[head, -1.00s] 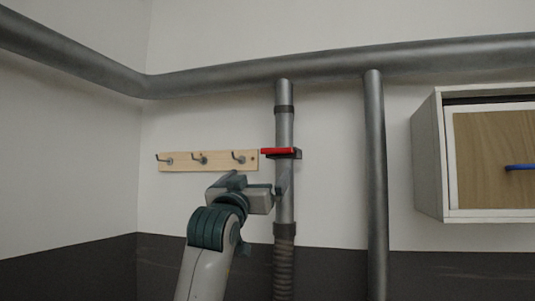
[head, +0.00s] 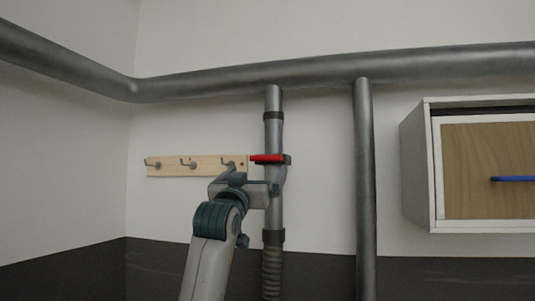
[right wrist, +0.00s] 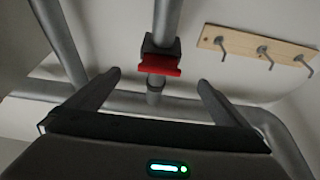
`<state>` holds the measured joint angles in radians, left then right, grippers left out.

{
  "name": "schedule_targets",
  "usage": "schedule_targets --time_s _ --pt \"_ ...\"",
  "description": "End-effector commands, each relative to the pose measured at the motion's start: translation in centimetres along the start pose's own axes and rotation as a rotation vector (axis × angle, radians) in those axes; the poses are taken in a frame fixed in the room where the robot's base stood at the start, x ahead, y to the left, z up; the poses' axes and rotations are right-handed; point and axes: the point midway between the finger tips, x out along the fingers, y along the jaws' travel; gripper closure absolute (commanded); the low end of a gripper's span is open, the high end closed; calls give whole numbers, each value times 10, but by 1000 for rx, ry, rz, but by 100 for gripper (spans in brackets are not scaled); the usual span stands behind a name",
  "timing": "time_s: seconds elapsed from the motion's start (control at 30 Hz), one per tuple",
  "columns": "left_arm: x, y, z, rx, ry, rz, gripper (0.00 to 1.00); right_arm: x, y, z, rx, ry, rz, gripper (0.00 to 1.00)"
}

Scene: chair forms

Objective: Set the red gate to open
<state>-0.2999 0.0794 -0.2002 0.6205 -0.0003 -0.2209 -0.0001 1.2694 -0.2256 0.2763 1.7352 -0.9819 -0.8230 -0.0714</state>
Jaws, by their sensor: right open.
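The red gate (head: 267,158) is a small flat red plate in a dark holder on a vertical grey pipe (head: 274,213). In the head view it sticks out to the left of the pipe. In the right wrist view the red gate (right wrist: 159,65) lies ahead of and between the two fingers. My right gripper (head: 276,184) is just below the gate, in front of the pipe. The right gripper (right wrist: 160,82) is open and empty in the wrist view, its fingers apart from the gate. My left gripper is not in view.
A wooden rack (head: 193,165) with metal hooks is on the wall left of the gate. A second vertical pipe (head: 364,190) stands to the right. A thick pipe (head: 200,83) runs above. A white cabinet (head: 414,165) with a blue handle (head: 512,179) hangs at the right.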

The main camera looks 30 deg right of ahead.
Motion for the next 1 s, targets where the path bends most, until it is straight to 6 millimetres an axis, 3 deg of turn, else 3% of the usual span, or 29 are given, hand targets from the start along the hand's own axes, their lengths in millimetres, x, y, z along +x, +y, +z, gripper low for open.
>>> schedule_targets --time_s 0.03,0.5,0.7,1.0 --pt "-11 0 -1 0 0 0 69 13 1 -5 -3 -1 2 0" --pt "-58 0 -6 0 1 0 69 94 0 -4 -1 -1 0 0" --pt "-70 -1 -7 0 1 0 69 114 0 -3 -1 0 1 0" --pt "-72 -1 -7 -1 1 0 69 122 0 0 1 1 0 0"
